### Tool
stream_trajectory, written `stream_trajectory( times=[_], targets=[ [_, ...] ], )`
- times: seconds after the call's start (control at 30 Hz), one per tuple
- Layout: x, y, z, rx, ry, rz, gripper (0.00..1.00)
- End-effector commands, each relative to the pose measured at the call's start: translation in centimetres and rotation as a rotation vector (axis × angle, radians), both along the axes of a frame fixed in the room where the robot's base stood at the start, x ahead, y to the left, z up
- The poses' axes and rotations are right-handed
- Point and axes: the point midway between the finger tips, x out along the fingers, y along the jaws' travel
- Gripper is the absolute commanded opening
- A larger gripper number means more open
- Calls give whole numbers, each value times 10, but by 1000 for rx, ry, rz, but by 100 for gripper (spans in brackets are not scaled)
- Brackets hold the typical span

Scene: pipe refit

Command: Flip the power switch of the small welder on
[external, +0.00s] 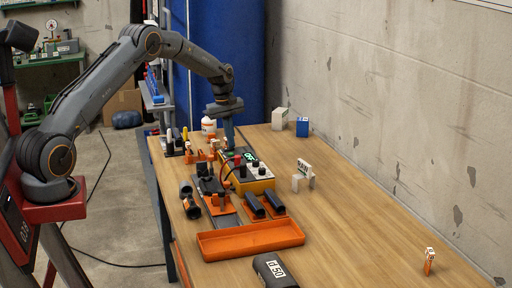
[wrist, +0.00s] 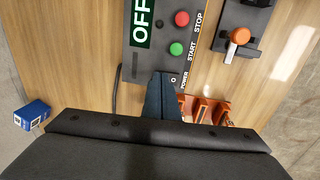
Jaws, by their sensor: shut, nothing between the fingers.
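The small welder (external: 262,185) is a yellow box with a dark top panel, standing mid-table in the external view. In the wrist view, its dark panel (wrist: 168,52) carries a display (wrist: 142,22) reading OFF, a red STOP button (wrist: 182,18) and a green START button (wrist: 176,48). A POWER label and an O mark show near the lower end of the panel. My gripper (wrist: 163,80) is shut and empty, with its fingertips at the panel beside these marks. The fingers hide the power switch, so its position cannot be seen. In the external view, my gripper (external: 231,146) points down at the welder's far end.
An orange tray (external: 250,240) lies in front of the welder, and a dark cylinder (external: 275,270) lies nearer still. Black rollers, orange holders and bottles crowd the left side. A blue box (external: 302,127) stands at the back. The table's right side is mostly clear.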

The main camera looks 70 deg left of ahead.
Motion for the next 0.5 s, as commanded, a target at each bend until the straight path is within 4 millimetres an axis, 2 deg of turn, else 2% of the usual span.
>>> stream_trajectory(
  times=[0.5],
  targets=[
    [3,0,-6,0,0,0,0]
  ],
)
